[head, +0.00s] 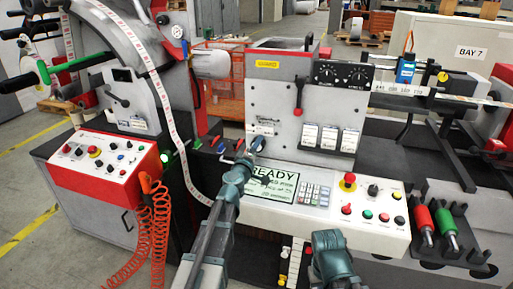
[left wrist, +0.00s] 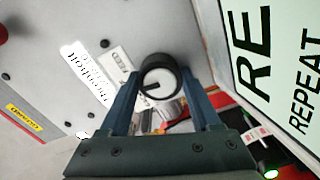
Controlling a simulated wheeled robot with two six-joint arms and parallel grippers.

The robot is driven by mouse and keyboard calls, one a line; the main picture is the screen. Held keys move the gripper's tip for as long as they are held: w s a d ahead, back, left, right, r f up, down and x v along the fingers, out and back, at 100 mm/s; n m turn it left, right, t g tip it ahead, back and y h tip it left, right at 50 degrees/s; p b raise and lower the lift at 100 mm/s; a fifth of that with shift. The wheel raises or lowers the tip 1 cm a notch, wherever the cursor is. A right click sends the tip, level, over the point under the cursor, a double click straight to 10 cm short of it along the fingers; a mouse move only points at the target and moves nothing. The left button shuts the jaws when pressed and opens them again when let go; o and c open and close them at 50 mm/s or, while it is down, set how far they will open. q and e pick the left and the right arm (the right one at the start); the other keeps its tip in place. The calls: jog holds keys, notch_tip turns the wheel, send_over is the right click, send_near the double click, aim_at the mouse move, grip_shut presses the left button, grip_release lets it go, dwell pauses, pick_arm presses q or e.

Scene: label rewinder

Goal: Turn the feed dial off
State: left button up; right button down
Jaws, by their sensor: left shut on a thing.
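The feed dial is a small round knob (left wrist: 160,78) with a dark rim, a pale face and a dark pointer mark toward the left in the left wrist view. It sits on the grey machine panel beside a small label. My left gripper (left wrist: 162,88) has one finger on each side of the dial and is shut on it. In the head view my left gripper (head: 254,148) reaches the lower left of the panel and mostly hides the dial. A teal part of my right arm (head: 330,252) shows at the bottom; its fingers cannot be made out.
A green screen (head: 275,184) reading READY lies just right of the left gripper. A sloped console with a red mushroom button (head: 348,181) is to its right. A striped label web (head: 168,115) and red coiled cable (head: 150,225) hang to the left.

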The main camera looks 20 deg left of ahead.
pick_arm(q)
jog(key=shift+n, duration=0.7)
jog(key=o, duration=1.4)
jog(key=shift+s, duration=0.15)
